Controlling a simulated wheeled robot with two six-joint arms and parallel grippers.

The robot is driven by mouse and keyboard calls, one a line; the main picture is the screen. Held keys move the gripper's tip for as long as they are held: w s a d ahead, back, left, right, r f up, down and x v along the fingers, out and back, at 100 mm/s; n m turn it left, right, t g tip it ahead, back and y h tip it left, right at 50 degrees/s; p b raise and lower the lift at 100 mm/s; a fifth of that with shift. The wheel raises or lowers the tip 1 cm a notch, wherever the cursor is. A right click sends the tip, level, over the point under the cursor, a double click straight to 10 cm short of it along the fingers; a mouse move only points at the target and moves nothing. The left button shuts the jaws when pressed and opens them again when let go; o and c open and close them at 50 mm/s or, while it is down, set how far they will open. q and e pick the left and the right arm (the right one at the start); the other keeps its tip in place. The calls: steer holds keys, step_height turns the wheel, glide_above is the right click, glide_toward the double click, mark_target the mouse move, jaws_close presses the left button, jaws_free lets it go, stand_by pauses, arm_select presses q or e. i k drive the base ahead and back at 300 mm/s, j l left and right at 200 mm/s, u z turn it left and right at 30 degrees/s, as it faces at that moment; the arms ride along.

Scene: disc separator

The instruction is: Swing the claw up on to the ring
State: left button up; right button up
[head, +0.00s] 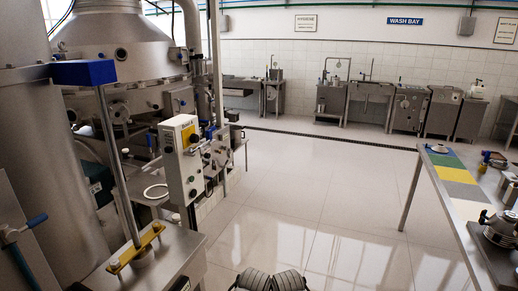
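The separator (110,50) stands at the left, with a grey conical hood above a wide metal rim (140,82). A small dark fitting (120,54) sits on the hood. A bracket-like part (181,100) is at the right of the rim, and a round-ended part (118,110) is below it. I cannot tell which part is the claw, or whether the rim is the ring. A separate pale ring (156,191) lies on the metal bench beside the machine.
A grey control box (183,160) stands before the separator. A blue-topped post (83,72) and yellow bar (135,248) are at the near left. A table (455,215) with tools is at right. Sinks (368,100) line the back wall. The middle floor is clear.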

mark_target(209, 86)
steer(key=i, duration=3.65)
steer(key=i+u, duration=0.25)
steer(key=u, duration=0.65)
steer(key=i+l, duration=0.25)
steer(key=l, duration=0.2)
steer(key=i+l, duration=0.25)
steer(key=l, duration=0.15)
steer(key=i+l, duration=0.25)
steer(key=l, duration=0.2)
steer(key=i+l, duration=0.25)
steer(key=l, duration=0.15)
steer(key=i+l, duration=0.25)
steer(key=l, duration=0.2)
steer(key=i+l, duration=0.25)
steer(key=l, duration=0.15)
steer(key=i+l, duration=0.25)
steer(key=l, duration=0.2)
steer(key=i+l, duration=0.25)
steer(key=l, duration=0.15)
steer(key=u, duration=1.35)
